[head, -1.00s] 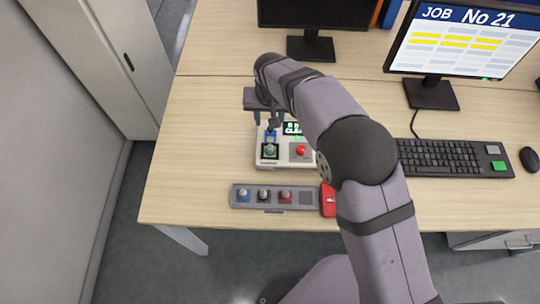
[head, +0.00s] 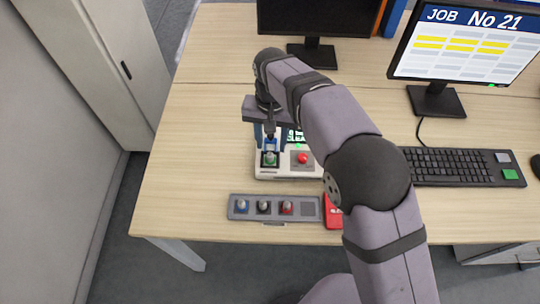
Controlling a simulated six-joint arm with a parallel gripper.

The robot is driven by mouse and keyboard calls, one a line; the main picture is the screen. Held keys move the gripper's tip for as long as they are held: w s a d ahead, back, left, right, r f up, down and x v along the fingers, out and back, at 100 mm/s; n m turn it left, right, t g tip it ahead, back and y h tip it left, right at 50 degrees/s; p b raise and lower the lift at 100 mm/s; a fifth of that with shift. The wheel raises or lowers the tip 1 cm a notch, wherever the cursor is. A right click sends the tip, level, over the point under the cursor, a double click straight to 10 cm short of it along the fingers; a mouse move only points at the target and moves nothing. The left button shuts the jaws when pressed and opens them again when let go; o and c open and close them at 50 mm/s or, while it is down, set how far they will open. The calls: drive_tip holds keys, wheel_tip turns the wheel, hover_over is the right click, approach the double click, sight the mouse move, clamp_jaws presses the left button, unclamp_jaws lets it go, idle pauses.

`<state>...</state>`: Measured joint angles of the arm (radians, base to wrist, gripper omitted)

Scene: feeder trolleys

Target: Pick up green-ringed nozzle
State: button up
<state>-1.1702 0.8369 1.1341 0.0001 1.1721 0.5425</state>
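The green-ringed nozzle (head: 269,157) stands in the dark square socket at the left of a small white station (head: 297,173). It is grey on top with a green ring at its base. My gripper (head: 270,141) is directly above the nozzle, pointing down, its tips close to the nozzle's top. Whether the tips touch it cannot be told. The fingers are small and partly lost against blue and dark parts behind them, so their opening is unclear.
A grey tray (head: 272,218) in front holds blue-, dark- and red-ringed nozzles, with an empty square at its right. A red item (head: 333,212) adjoins it. The station has a red button (head: 303,158) and a display. A keyboard (head: 452,166) lies right; the desk's left is clear.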

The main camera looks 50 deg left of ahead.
sight(270, 153)
drive_tip(key=shift+s+f+p, duration=0.15)
drive_tip(key=shift+f+p, duration=0.7)
drive_tip(key=shift+f, duration=1.8)
drive_tip(key=shift+c, duration=0.3)
drive_tip(key=shift+a, duration=0.1)
clamp_jaws()
